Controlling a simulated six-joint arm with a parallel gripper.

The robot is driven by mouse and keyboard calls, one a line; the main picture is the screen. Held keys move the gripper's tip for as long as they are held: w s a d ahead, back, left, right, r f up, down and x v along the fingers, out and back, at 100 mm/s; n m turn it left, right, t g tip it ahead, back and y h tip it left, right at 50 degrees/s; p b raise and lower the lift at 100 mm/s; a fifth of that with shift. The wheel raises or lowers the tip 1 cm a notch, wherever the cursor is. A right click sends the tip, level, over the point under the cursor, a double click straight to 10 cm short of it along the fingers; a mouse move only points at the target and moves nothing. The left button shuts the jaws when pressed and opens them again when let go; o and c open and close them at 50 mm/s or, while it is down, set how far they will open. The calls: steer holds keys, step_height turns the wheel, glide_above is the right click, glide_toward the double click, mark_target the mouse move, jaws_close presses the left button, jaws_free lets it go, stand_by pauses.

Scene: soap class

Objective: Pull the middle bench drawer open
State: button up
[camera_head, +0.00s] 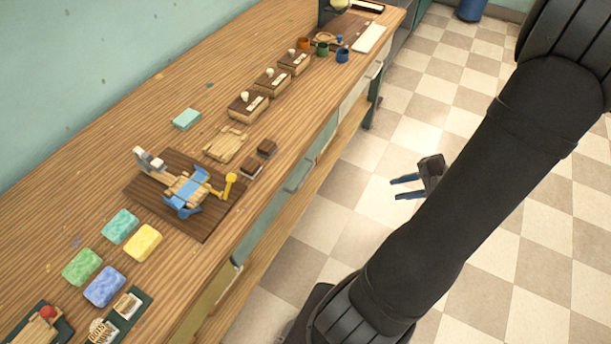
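The wooden bench (75,222) runs diagonally from the lower left to the top of the view. Its front, seen at a steep angle, carries several drawer fronts: a pale cream one (355,96) farther off, green ones near the middle, and a yellowish one (207,306) nearest. A green middle front (298,178) has a pale handle along it and looks shut. My gripper (395,189) is to the right of the bench front, over the floor. Its two blue fingers are apart, empty, and point left towards the bench. It touches no drawer.
Soap blocks (142,243), a dark board with a blue-and-wood fixture (186,190), stamps and small cups stand on the bench top. A wooden lower rail (275,238) runs below the drawers. Checkered floor (330,215) lies clear between bench and gripper. My dark arm covers the right.

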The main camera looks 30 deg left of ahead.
steer(key=w+a+f+n+y, duration=0.3)
steer(key=w+a+f+y, duration=0.1)
steer(key=a+f, duration=0.4)
steer(key=n+t+y, duration=0.1)
steer(key=t+y, duration=0.1)
glide_toward(304, 177)
steer(key=x, duration=1)
steer(key=shift+f, duration=0.3)
jaws_close()
